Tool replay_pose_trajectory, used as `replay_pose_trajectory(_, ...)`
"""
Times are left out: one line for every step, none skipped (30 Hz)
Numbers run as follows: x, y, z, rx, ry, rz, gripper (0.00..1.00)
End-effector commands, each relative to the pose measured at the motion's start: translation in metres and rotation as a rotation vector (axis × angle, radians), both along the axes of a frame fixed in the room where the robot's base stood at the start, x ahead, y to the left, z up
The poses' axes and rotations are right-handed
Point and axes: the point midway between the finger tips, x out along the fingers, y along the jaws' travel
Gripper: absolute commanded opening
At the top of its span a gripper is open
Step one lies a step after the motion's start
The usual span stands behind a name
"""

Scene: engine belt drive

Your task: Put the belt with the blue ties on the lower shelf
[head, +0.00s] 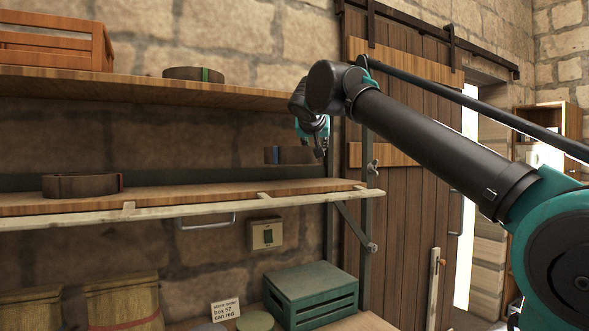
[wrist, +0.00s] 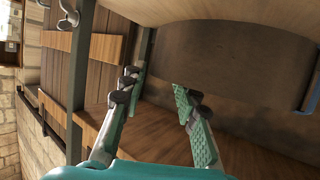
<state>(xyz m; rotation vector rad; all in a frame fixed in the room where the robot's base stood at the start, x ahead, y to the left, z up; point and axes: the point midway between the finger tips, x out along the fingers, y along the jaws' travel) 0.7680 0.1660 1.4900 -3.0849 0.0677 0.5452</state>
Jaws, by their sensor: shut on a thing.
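The dark brown belt with the blue tie (head: 288,155) is a round band held level at my gripper (head: 321,151), above the right part of the lower shelf (head: 225,195). A small gap seems to show beneath it. In the wrist view the belt (wrist: 225,65) fills the upper right, its blue tie (wrist: 311,95) at the right edge. My gripper (wrist: 160,85) is shut on the near side of the belt; the exact contact is partly hidden.
A belt with a red tie (head: 80,186) lies on the lower shelf's left. A belt with a green tie (head: 193,74) and an orange crate (head: 55,45) stand on the upper shelf (head: 140,88). A shelf upright (head: 366,215) is close to my gripper. The lower shelf's middle is clear.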

Motion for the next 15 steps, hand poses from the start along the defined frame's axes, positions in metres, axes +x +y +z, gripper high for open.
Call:
replay_pose_trajectory(0.01, 0.007, 0.0, 0.0, 0.0, 0.001, 0.0)
replay_pose_trajectory(0.015, 0.011, 0.0, 0.0, 0.0, 0.001, 0.0)
replay_pose_trajectory(0.022, 0.015, 0.0, 0.0, 0.0, 0.0, 0.0)
replay_pose_trajectory(0.027, 0.019, 0.0, 0.0, 0.0, 0.0, 0.0)
replay_pose_trajectory(0.033, 0.022, 0.0, 0.0, 0.0, 0.0, 0.0)
replay_pose_trajectory(0.039, 0.027, 0.0, 0.0, 0.0, 0.0, 0.0)
replay_pose_trajectory(0.043, 0.03, 0.0, 0.0, 0.0, 0.0, 0.0)
replay_pose_trajectory(0.048, 0.033, 0.0, 0.0, 0.0, 0.0, 0.0)
replay_pose_trajectory(0.053, 0.036, 0.0, 0.0, 0.0, 0.0, 0.0)
replay_pose_trajectory(0.057, 0.039, 0.0, 0.0, 0.0, 0.0, 0.0)
replay_pose_trajectory(0.061, 0.041, 0.0, 0.0, 0.0, 0.0, 0.0)
replay_pose_trajectory(0.066, 0.045, 0.0, 0.0, 0.0, 0.0, 0.0)
replay_pose_trajectory(0.069, 0.047, 0.0, 0.0, 0.0, 0.0, 0.0)
replay_pose_trajectory(0.073, 0.049, 0.0, 0.0, 0.0, 0.0, 0.0)
replay_pose_trajectory(0.077, 0.052, 0.0, 0.0, 0.0, 0.0, 0.0)
